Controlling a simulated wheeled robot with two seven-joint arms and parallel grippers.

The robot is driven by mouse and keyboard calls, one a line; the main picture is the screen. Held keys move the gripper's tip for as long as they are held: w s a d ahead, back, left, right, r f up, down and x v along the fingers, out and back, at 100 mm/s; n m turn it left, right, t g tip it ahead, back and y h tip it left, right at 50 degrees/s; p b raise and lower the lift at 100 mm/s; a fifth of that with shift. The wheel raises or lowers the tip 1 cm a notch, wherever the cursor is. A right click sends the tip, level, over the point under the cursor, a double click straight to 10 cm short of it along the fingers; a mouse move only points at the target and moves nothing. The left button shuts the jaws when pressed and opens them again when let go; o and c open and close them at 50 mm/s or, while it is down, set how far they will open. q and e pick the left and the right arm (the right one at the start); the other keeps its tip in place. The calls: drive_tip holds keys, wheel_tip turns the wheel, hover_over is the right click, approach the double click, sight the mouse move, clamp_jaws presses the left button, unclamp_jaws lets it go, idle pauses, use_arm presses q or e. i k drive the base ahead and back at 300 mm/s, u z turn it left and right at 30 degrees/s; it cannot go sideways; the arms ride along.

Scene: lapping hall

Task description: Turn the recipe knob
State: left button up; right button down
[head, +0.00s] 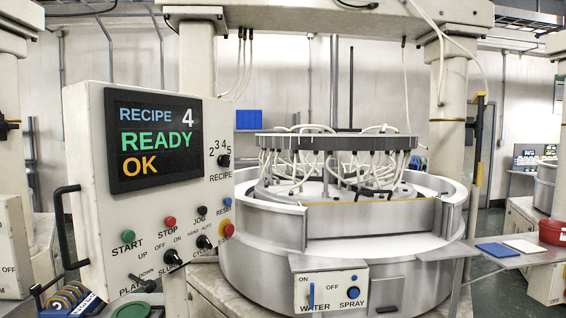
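The recipe knob (223,160) is a small black knob on the right part of the white control panel (80,130). The numbers 2, 3, 4 and 5 are printed in an arc above it and the word RECIPE below it. Its pointer is too small to read surely. The screen (155,140) on the panel reads RECIPE 4, READY and OK. Nothing covers the knob. Neither of my grippers shows in the head view.
Below the knob are several buttons and switches, among them a green START button (128,236) and a red STOP button (170,222). A black handle (66,225) juts from the panel's left edge. The round lapping machine (340,255) stands right. A side shelf (500,262) holds flat pads.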

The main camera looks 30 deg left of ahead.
sight(224, 161)
drive_tip(key=z, duration=0.15)
drive_tip(key=i, duration=1.05)
drive_tip(key=u, duration=0.75)
